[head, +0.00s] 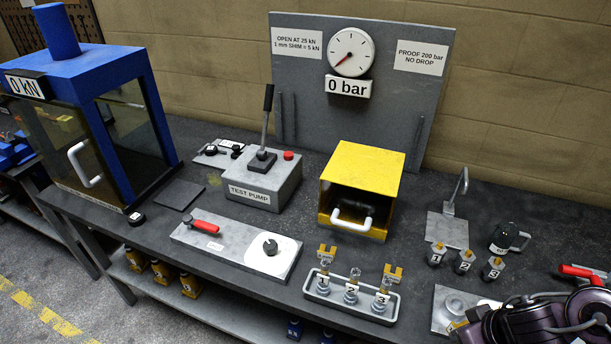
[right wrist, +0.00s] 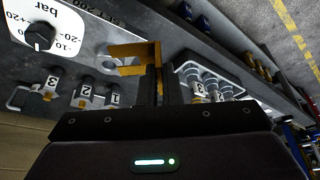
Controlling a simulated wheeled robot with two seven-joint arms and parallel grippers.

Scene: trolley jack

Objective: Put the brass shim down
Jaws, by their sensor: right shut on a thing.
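My right gripper (right wrist: 160,88) is shut on the brass shim (right wrist: 130,52), a thin, bent, gold-coloured piece in the right wrist view. The shim is over or near the grey plate (right wrist: 85,22) with the dial; I cannot tell whether it touches anything. In the head view, my right arm comes in at the lower right, and a small yellow bit of the shim (head: 456,326) shows by the plate. My left gripper is not in view.
Numbered metal blocks (head: 464,261) stand behind the plate, with a dark mug (head: 507,238) beside them. A red-handled tool (head: 583,272) lies at the right. Bare bench shows between the tray and the blocks.

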